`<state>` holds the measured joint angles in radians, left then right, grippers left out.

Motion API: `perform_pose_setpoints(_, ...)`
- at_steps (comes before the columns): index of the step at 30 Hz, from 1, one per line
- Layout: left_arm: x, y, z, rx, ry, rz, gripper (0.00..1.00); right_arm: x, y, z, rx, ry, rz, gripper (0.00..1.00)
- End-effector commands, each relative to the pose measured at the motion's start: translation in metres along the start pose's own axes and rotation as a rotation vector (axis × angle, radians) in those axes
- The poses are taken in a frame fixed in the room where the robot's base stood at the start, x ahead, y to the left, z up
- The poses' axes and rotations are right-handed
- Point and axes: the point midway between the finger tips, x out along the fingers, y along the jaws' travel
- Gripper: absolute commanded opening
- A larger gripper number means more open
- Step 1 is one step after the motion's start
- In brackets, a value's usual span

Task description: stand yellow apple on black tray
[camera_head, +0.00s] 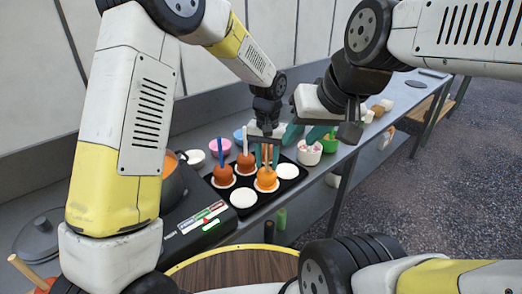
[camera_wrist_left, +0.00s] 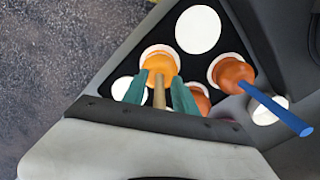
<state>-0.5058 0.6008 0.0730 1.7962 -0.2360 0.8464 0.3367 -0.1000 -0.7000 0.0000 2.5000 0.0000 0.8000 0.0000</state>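The yellow apple (camera_head: 266,183), orange-yellow with a wooden stick, stands upright on a white disc on the black tray (camera_head: 268,202). In the left wrist view the yellow apple (camera_wrist_left: 159,64) is beyond my fingertips. My left gripper (camera_head: 266,158) is just above it. Its teal fingers (camera_wrist_left: 159,88) stand on either side of the stick, with gaps showing, so it is open around the stick. My right gripper (camera_head: 304,134) is open and empty, its teal fingers spread, to the right above the tray's far side.
Two red-orange apples, a blue-stick one (camera_head: 222,177) and another (camera_head: 245,163), stand on the tray close by. Bare white discs (camera_head: 244,198) lie at its near and right corners. Bowls (camera_head: 220,147) and a white cup (camera_head: 309,153) stand around. A pot (camera_head: 172,185) is at left.

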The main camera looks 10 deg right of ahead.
Motion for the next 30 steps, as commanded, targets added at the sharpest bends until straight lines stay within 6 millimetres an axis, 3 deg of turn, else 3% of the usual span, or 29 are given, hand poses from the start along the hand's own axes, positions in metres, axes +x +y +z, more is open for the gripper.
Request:
perform_pose_setpoints(5, -0.012, 0.000, -0.001, -0.001, 0.003, 0.000, 0.34, 0.000, 0.000, 0.000, 0.000, 0.000, 0.000, 0.36)
perform_pose_setpoints(19, -0.104, 0.000, -0.001, 0.000, 0.003, 0.001, 0.34, 0.000, 0.000, 0.000, 0.000, 0.000, 0.000, 0.36)
perform_pose_setpoints(30, -0.126, -0.003, 0.002, -0.003, 0.005, 0.002, 0.34, 0.000, 0.000, 0.000, 0.000, 0.000, 0.000, 0.36)
